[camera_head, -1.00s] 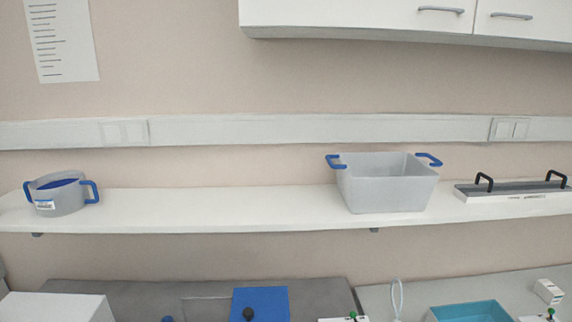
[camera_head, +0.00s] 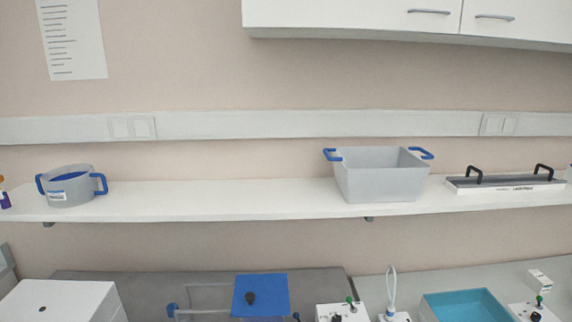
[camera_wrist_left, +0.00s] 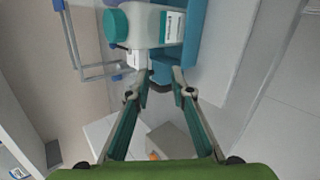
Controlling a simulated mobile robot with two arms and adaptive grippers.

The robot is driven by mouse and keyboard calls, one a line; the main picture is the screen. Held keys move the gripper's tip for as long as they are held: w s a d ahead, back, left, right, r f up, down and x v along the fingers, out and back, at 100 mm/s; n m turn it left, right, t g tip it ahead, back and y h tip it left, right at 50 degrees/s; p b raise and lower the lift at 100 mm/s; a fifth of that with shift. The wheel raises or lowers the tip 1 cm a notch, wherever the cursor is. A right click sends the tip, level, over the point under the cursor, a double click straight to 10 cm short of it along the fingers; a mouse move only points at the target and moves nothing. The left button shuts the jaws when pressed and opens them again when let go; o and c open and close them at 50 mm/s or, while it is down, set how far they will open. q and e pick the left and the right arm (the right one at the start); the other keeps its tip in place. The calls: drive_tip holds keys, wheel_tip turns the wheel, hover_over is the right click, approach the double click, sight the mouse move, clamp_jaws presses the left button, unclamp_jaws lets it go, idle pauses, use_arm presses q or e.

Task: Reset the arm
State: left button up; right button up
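Neither of my arms nor my grippers show in the head view. In the left wrist view, my left gripper (camera_wrist_left: 162,77) has its two long dark-green fingers spread, with a gap between the tips. I see nothing clamped between them. A white bottle with a teal cap (camera_wrist_left: 150,25) lies sideways in that picture, beyond the fingertips. My right gripper is not in view.
A wall shelf (camera_head: 230,201) holds a round grey pot (camera_head: 70,190), a grey bin with blue handles (camera_head: 382,178) and a black-handled tray (camera_head: 508,186). Below are a white box (camera_head: 62,300), a blue panel (camera_head: 260,296) and a teal bin (camera_head: 465,305).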

use_arm(q)
drive_tip(key=s+d+r+m+g, duration=0.2)
drive_tip(key=s+m+g, duration=0.4)
drive_tip(key=s+m, duration=1.5)
wheel_tip(320, 180, down, 35)
drive_tip(key=s+m+g+b, duration=0.1)
drive_tip(key=g+b, duration=0.1)
drive_tip(key=b, duration=0.6)
drive_tip(key=s+a+f+b, duration=0.1)
drive_tip(key=s+f+b, duration=0.2)
drive_tip(key=s+f, duration=0.5)
drive_tip(key=s+a+f+b, duration=0.2)
drive_tip(key=s+f, duration=0.7)
drive_tip(key=f, duration=0.5)
drive_tip(key=shift+g+y+b, duration=0.3)
drive_tip(key=shift+g+b, duration=0.1)
drive_tip(key=shift+b, duration=0.35)
